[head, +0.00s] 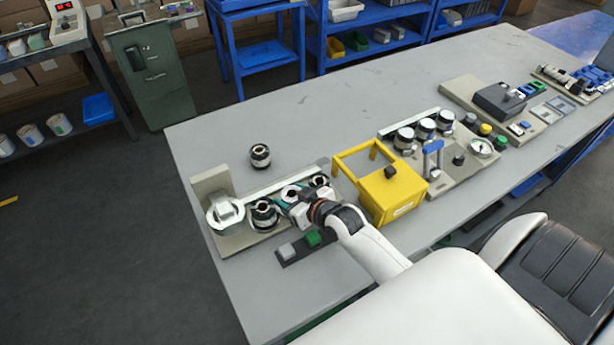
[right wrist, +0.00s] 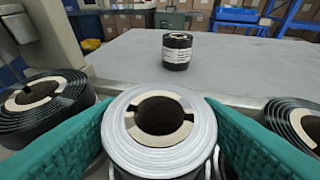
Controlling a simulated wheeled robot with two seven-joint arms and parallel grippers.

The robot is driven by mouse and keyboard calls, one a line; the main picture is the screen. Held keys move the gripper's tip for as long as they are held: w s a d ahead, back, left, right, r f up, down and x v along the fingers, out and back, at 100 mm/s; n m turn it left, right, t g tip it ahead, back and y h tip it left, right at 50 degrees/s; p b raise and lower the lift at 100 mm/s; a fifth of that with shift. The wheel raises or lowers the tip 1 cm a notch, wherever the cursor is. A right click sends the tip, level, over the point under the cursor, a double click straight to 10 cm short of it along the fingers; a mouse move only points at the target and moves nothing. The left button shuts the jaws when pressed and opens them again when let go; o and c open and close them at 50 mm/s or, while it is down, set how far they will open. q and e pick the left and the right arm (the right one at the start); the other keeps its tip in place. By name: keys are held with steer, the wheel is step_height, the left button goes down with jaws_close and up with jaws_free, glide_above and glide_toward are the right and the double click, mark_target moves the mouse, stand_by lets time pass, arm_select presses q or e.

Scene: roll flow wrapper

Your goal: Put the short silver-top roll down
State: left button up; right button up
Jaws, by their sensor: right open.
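The silver-top roll (right wrist: 160,125) stands upright between the two teal fingers of my right gripper (right wrist: 160,140) in the right wrist view. Its top shows a pale core with a dark hole; its lower part is mostly hidden. The gripper is open around it. In the head view my right gripper (head: 294,203) is low over the row of rolls on the left base plate (head: 232,242), and the roll is partly hidden by it. Dark rolls stand on either side, left (right wrist: 45,95) and right (right wrist: 298,125). My left gripper is not in view.
A lone dark roll (head: 260,155) stands on the grey table (head: 330,112) behind the base plate. A yellow guard (head: 396,193) stands close to the right of my gripper. Green and grey buttons (head: 300,243) lie in front. The back of the table is clear.

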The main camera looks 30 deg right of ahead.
steer(key=v, duration=1)
steer(key=shift+s, duration=0.1)
